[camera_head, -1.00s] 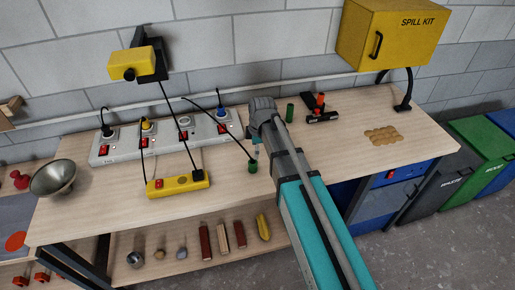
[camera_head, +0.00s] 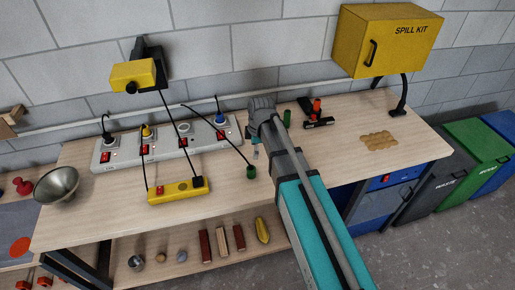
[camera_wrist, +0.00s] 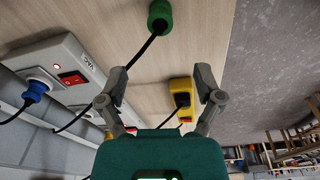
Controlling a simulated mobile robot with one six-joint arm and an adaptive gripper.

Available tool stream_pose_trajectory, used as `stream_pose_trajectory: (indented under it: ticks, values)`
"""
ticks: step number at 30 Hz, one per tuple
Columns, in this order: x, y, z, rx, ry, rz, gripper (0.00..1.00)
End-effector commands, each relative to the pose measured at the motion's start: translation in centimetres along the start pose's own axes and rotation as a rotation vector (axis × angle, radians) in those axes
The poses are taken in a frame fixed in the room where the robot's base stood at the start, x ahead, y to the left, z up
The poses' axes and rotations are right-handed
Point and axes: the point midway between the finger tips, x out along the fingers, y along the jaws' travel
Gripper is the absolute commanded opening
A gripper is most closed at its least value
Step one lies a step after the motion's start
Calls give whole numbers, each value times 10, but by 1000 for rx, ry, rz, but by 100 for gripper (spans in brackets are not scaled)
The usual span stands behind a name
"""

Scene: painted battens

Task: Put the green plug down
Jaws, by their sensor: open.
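The green plug (camera_head: 251,172) stands on the wooden bench top near its front edge, its black cord running up and left. In the wrist view the green plug (camera_wrist: 160,16) is at the top, beyond the fingertips and apart from them. In the head view my arm hides most of the gripper, and one finger shows just above and behind the plug.
A white socket strip (camera_head: 166,147) with several plugs lies at the back left. A yellow socket block (camera_head: 177,191) lies left of the green plug. A green cylinder (camera_head: 287,119) and a black-and-red tool (camera_head: 317,113) are behind my arm.

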Motion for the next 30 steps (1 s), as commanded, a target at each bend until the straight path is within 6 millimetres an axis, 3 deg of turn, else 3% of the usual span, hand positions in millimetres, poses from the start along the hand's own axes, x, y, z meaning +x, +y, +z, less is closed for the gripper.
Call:
stream_pose_trajectory:
  ticks: [11,16,23,30]
  values:
    - [0,-2,2,17,-1,0,85]
    - [-2,-11,16,118,-9,1,85]
    - [-7,-40,56,441,-33,6,85]
    - [-13,-79,103,882,-64,23,85]
